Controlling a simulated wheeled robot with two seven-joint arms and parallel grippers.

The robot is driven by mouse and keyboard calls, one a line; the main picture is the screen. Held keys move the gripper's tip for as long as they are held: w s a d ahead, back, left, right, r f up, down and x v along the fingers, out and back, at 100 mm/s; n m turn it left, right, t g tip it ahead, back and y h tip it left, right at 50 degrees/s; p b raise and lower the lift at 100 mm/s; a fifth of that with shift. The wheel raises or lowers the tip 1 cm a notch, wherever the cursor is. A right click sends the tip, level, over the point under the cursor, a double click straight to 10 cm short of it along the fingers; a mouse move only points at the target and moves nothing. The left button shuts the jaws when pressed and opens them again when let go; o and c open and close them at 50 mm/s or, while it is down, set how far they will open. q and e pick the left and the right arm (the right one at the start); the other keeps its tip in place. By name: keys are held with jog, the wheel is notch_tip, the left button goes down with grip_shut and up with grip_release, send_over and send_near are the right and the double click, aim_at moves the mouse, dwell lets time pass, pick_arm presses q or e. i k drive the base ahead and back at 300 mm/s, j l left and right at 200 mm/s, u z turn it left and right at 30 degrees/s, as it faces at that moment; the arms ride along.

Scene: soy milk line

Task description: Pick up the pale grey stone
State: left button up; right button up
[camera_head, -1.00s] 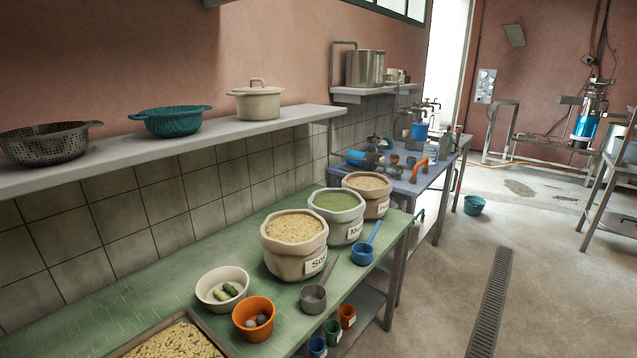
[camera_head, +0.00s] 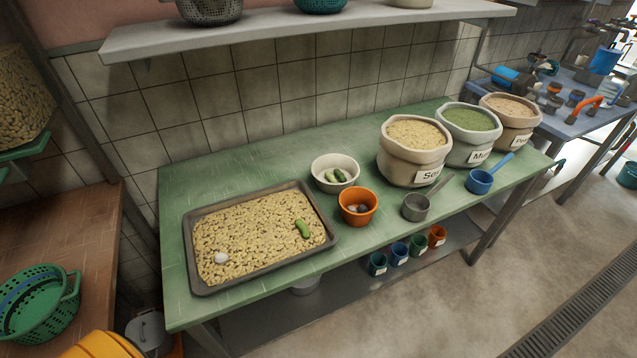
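A pale grey stone (camera_head: 221,257) lies on the soybeans near the front left corner of a dark metal tray (camera_head: 262,281). The tray stands on the green table (camera_head: 173,222). A green pod-like piece (camera_head: 302,229) lies on the beans at the tray's right side. An orange bowl (camera_head: 357,215) right of the tray holds small dark and greyish stones. A white bowl (camera_head: 321,165) behind it holds green and pale pieces. Neither of my grippers is in view.
Open sacks of soybeans (camera_head: 416,155), green beans (camera_head: 470,141) and pale beans (camera_head: 510,126) stand at the table's right. A grey scoop (camera_head: 415,207) and a blue scoop (camera_head: 480,182) lie before them. A shelf (camera_head: 230,37) overhangs the back. A green basket (camera_head: 42,305) is at lower left.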

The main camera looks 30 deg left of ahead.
aim_at(220, 259)
jog(key=u, duration=1.7)
